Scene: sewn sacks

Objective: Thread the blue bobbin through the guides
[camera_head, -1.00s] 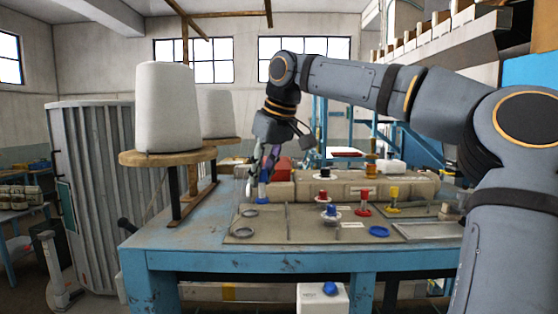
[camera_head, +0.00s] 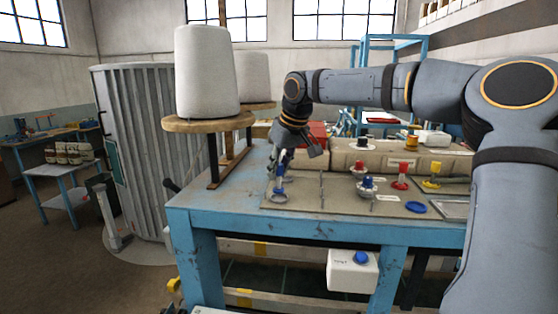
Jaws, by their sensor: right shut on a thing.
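My right gripper (camera_head: 279,169) points down over the left part of the grey work board (camera_head: 340,203). It is shut on the small blue bobbin (camera_head: 279,186), which it holds roughly upright. A metal ring guide (camera_head: 278,197) lies just below the bobbin in the picture. I cannot tell whether the bobbin touches the ring or hangs above it. Thin upright pins (camera_head: 321,185) stand on the board to the right. My left gripper is not in view.
Red (camera_head: 401,179) and yellow (camera_head: 432,177) spools, a blue-topped white spool (camera_head: 367,185) and a blue disc (camera_head: 415,207) occupy the board's right side. A large white cone (camera_head: 206,75) stands on a wooden stand at left. The blue table's (camera_head: 235,195) front-left corner is bare.

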